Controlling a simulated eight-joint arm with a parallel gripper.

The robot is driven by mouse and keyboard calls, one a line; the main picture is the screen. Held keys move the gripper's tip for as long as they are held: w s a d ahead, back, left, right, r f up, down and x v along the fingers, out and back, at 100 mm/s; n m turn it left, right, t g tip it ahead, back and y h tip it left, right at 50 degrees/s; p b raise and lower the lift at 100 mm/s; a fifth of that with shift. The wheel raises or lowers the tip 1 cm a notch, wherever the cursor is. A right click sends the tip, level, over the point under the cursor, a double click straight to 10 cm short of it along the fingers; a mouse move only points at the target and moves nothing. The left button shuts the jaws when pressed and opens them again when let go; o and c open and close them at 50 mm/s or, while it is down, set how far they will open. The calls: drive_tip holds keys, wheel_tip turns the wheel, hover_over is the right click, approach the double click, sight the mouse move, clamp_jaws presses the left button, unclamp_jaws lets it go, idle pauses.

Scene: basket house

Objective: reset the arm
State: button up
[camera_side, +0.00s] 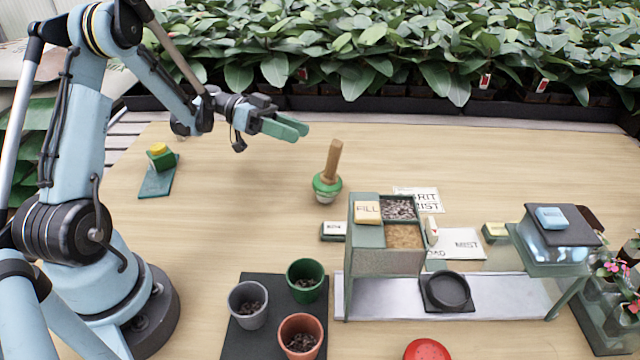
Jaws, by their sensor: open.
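My gripper (302,130) has green fingers and is held above the back of the wooden table, pointing right. Its fingers are apart and nothing shows between them. My blue arm rises at the left and reaches over to it. The gripper is clear of the objects around it. A tool with a wooden handle and green collar (328,186) stands upright on the table, below and to the right of the gripper.
Green, grey and terracotta pots (248,305) stand on a dark mat. A green dispenser box (385,248) and a stand with a glassy tank (555,245) are at the right. A green block with a yellow top (161,157) sits on a teal pad. Leafy plants (400,45) line the back.

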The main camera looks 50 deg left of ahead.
drive_tip(key=d+r+n+g+y, duration=0.1)
drive_tip(key=d+r+n+y, duration=0.15)
drive_tip(key=d, duration=0.25)
drive_tip(key=s+d+n+t+y, duration=0.1)
drive_tip(key=s+d+n+y, duration=0.2)
drive_tip(key=s+n+y, duration=0.4)
drive_tip(key=shift+s+d+r+t+y, duration=0.3)
drive_tip(key=shift+s+r+y, duration=0.05)
drive_tip(key=shift+s+y, duration=2.1)
drive_tip(key=shift+o, duration=0.5)
drive_tip(key=shift+w, duration=0.15)
drive_tip(key=shift+w, duration=0.1)
